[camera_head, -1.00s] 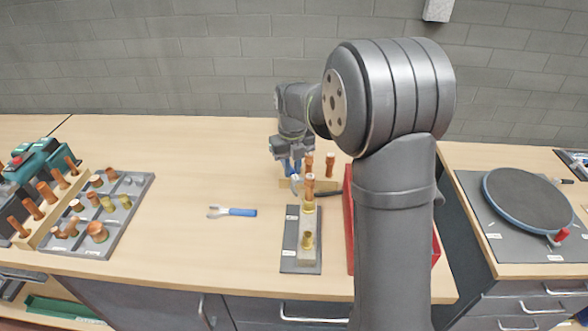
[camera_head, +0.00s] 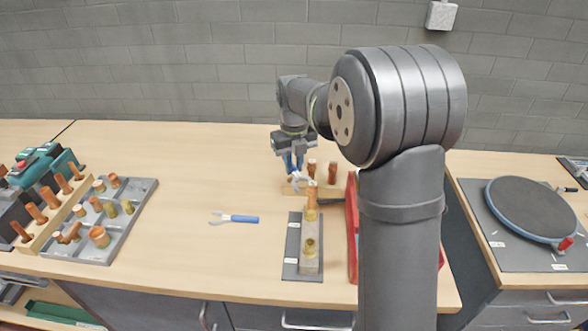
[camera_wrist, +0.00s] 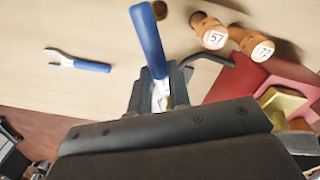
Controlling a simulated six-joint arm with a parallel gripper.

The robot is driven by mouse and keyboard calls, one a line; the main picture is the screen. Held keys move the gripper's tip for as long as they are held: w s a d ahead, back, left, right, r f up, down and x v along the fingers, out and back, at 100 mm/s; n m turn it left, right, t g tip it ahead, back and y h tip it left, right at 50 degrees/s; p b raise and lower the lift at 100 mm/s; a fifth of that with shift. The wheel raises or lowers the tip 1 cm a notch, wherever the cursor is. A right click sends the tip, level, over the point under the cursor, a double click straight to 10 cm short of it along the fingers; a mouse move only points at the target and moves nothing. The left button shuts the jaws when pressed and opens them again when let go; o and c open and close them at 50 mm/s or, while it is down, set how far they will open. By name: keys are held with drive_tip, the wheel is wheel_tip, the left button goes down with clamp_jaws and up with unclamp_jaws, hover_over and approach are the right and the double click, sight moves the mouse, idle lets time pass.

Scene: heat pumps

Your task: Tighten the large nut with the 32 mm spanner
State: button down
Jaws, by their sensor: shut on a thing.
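My gripper (camera_head: 294,158) is shut on a spanner with a blue handle (camera_wrist: 148,42). The spanner's size mark is not readable. A brass nut (camera_head: 311,213) seems to sit at the pipe's foot. Another brass fitting (camera_head: 310,246) is on the near end.
A second blue-handled spanner (camera_head: 236,218) lies left of the fixture. A red tray (camera_head: 352,230) is close on the right. A grey parts tray (camera_head: 135,205) is far left.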

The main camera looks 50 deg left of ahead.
drive_tip(key=shift+r, duration=4.2)
drive_tip(key=shift+w, duration=0.1)
